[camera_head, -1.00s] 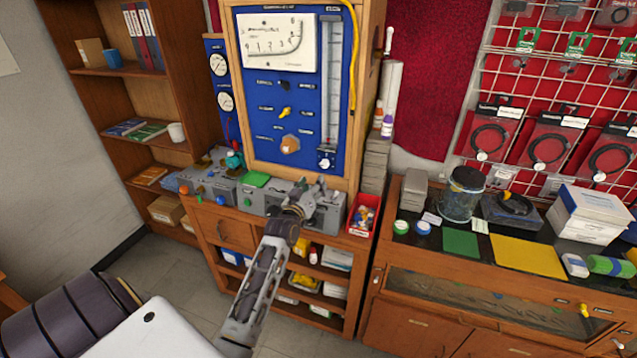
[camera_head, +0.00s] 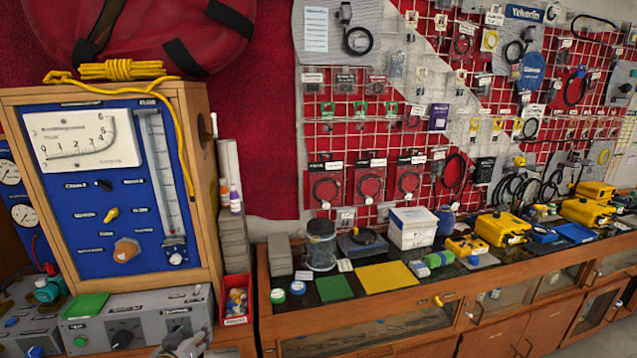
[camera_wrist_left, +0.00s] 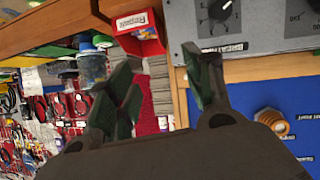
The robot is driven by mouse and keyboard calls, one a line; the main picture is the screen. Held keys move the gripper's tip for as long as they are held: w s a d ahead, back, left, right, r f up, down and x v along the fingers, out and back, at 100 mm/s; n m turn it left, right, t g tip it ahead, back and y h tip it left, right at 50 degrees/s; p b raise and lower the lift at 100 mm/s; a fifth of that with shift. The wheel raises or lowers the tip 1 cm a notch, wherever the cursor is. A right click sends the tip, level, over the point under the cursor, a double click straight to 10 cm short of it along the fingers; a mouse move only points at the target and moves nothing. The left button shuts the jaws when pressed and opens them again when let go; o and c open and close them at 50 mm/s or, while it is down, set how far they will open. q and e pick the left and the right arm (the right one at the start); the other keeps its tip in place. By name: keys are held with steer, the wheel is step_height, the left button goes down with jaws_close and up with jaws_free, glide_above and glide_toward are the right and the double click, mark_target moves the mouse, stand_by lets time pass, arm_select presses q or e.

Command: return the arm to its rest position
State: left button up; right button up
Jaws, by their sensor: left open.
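My left gripper (camera_head: 186,346) shows only in part at the bottom edge of the head view, low in front of the grey control box (camera_head: 130,318) under the blue test panel. In the left wrist view my left gripper (camera_wrist_left: 160,92) has its dark fingers spread apart, with nothing between them. The grey box with its black knob (camera_wrist_left: 222,10) is near the fingers at the upper right there. My right gripper is in neither view.
The wooden cabinet with the blue panel (camera_head: 85,222) stands at left. A red bin (camera_head: 237,300) sits beside the grey box. The right bench holds a glass jar (camera_head: 320,245), a yellow mat (camera_head: 386,276) and yellow cases (camera_head: 502,228). A hanging rack covers the wall behind.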

arm_select(q)
steer(key=s+d+f+m+g, duration=0.1)
steer(key=s+d+f+g, duration=0.2)
steer(key=s, duration=0.5)
steer(key=s+d+f+m+g, duration=0.1)
steer(key=s+d+m+g, duration=0.2)
steer(key=s, duration=0.5)
steer(key=s+d+f+g, duration=0.3)
steer(key=s+d, duration=0.2)
steer(key=s, duration=0.3)
step_height(320, 180, down, 34)
steer(key=s+g+b, duration=0.1)
steer(key=s+b, duration=0.1)
steer(key=s, duration=0.1)
steer(key=s+a+f+b, duration=0.1)
steer(key=s+a+f, duration=0.1)
steer(key=s+f, duration=0.9)
steer(key=s+a+f+g, duration=0.1)
steer(key=s+a+f, duration=0.1)
steer(key=s+f, duration=0.9)
steer(key=shift+s+m+g+h+b, duration=0.15)
steer(key=shift+m+g+h+b, duration=0.15)
steer(key=shift+m+b, duration=0.1)
steer(key=shift+s+a, duration=0.1)
